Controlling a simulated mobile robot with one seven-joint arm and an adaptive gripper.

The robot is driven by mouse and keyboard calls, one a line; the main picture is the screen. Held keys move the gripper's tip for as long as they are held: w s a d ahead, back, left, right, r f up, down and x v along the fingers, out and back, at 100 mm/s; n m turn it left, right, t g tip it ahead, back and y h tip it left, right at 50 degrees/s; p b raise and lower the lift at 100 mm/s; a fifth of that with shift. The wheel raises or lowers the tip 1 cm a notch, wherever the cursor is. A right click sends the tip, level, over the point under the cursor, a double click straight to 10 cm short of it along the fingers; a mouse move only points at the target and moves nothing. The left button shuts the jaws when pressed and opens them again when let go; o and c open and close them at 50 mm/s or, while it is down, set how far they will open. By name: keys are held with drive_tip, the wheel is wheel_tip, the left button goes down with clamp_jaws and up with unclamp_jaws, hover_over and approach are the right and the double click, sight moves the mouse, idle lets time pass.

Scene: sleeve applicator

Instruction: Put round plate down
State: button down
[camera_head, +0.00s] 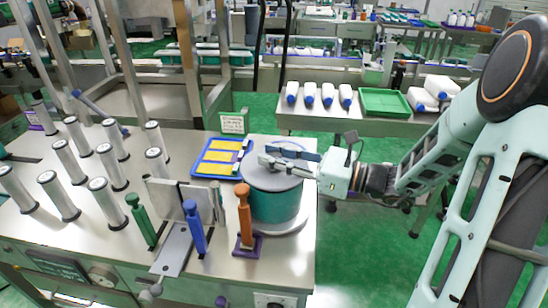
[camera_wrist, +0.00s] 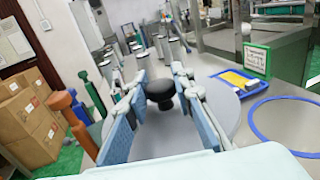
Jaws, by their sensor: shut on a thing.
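The round plate (camera_head: 262,182) is a grey disc over the top of a teal roll (camera_head: 272,207) at the table's right end. In the head view I cannot tell whether a small gap lies between plate and roll. In the wrist view the plate (camera_wrist: 178,138) is level, with a black knob (camera_wrist: 160,92) at its middle. My gripper (camera_head: 283,161) is above the plate, coming from the right. In the wrist view my gripper (camera_wrist: 162,88) has its blue-padded fingers on either side of the knob, shut on it. The fingers partly hide the plate.
A blue tray with yellow pieces (camera_head: 220,157) lies close left of the roll. Orange (camera_head: 244,215), blue (camera_head: 194,228) and green (camera_head: 140,219) handled tools stand in front and left. Several metal cylinders (camera_head: 66,163) fill the left side. A blue ring (camera_wrist: 285,122) shows on the surface.

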drive_tip(key=shift+f, duration=0.5)
drive_tip(key=c, duration=1.7)
unclamp_jaws()
drive_tip(key=shift+o, duration=0.2)
